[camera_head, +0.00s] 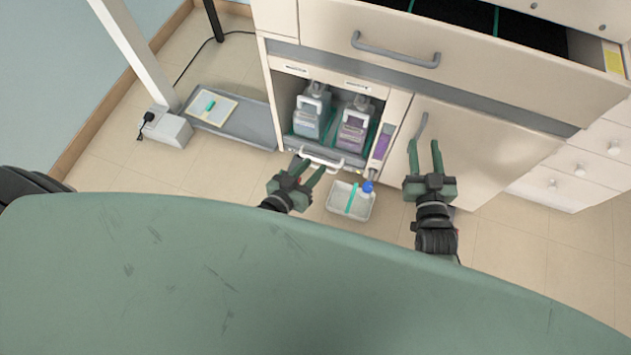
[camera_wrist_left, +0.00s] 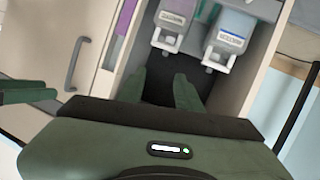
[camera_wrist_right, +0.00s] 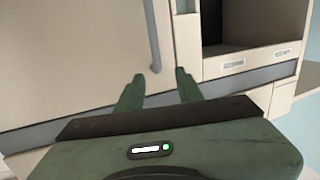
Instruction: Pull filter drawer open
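No drawer carries a label I can read as filter. In the right wrist view this handle (camera_wrist_right: 153,35) lies beyond the fingers (camera_wrist_right: 158,82).
Two bottles, one bluish (camera_head: 310,115) and one purple-labelled (camera_head: 355,125), stand in the compartment. A small tray (camera_head: 362,212) with a blue-capped bottle (camera_head: 367,187) is between my grippers. A wide upper drawer (camera_head: 450,75) stands open above. A grey tray (camera_head: 245,125) lies left.

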